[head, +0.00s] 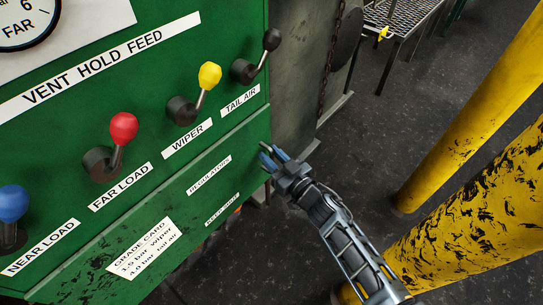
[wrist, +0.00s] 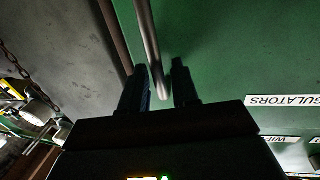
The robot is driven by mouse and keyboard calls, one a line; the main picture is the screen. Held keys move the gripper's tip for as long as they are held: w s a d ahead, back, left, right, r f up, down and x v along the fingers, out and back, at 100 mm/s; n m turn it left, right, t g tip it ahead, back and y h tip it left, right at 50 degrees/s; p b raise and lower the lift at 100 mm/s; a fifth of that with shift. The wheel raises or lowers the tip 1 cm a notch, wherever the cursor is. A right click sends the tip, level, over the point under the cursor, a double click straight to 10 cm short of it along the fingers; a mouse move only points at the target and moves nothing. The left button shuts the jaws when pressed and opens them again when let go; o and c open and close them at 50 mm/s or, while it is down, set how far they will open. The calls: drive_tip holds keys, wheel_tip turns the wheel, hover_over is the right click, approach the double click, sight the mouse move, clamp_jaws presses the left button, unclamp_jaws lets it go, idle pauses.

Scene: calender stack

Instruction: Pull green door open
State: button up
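The green door (head: 165,215) is the lower panel of the green cabinet, with labels "REGULATORS" and "GRADE CARD"; it looks closed. My gripper (head: 267,157) is at the door's right edge, by the cabinet corner. In the wrist view a grey metal bar handle (wrist: 148,40) runs down from the top, in front of the green door face (wrist: 230,60). Its lower end lies between the two dark fingers of my gripper (wrist: 158,68). Contact with the left finger cannot be told. The handle is not clear in the head view.
Above the door are levers with blue (head: 12,203), red (head: 123,128), yellow (head: 209,75) and black knobs (head: 272,39). Thick yellow posts (head: 480,215) stand at the right, near my arm. A chain (head: 333,50) hangs behind the cabinet. Dark floor (head: 365,130) lies between.

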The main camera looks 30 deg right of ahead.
drive_tip(key=shift+w, duration=0.2)
drive_tip(key=shift+c, duration=0.3)
clamp_jaws()
